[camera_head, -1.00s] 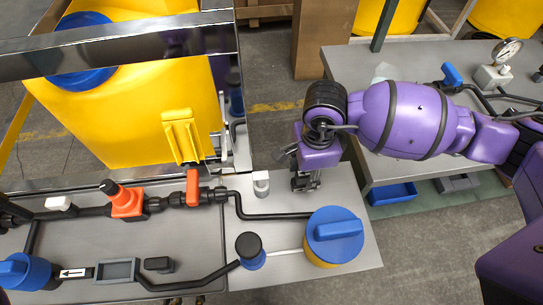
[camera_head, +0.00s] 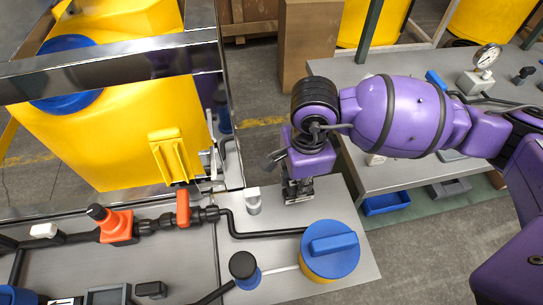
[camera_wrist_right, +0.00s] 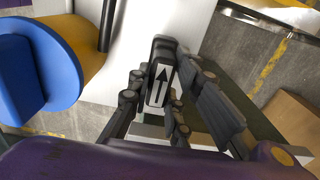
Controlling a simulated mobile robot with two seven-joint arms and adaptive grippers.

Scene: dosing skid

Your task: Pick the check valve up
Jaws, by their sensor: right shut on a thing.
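The check valve (camera_wrist_right: 161,84) is a small black body with a white label bearing a black arrow. In the right wrist view it sits between the fingers of my right gripper (camera_wrist_right: 152,112), which is shut on it. In the head view my right gripper (camera_head: 298,190) points down over the back right part of the pale plate (camera_head: 352,205), behind the blue-topped pump. The valve itself is mostly hidden there by the gripper, and I cannot tell whether it touches the plate. My left gripper is not in view.
The blue and yellow pump (camera_head: 331,262) stands in front of the gripper. A white fitting (camera_head: 253,201) stands close to its left. Black piping with an orange-handled valve (camera_head: 183,208) runs further left. A yellow tank (camera_head: 120,140) is behind, and a grey bench (camera_head: 365,170) is to the right.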

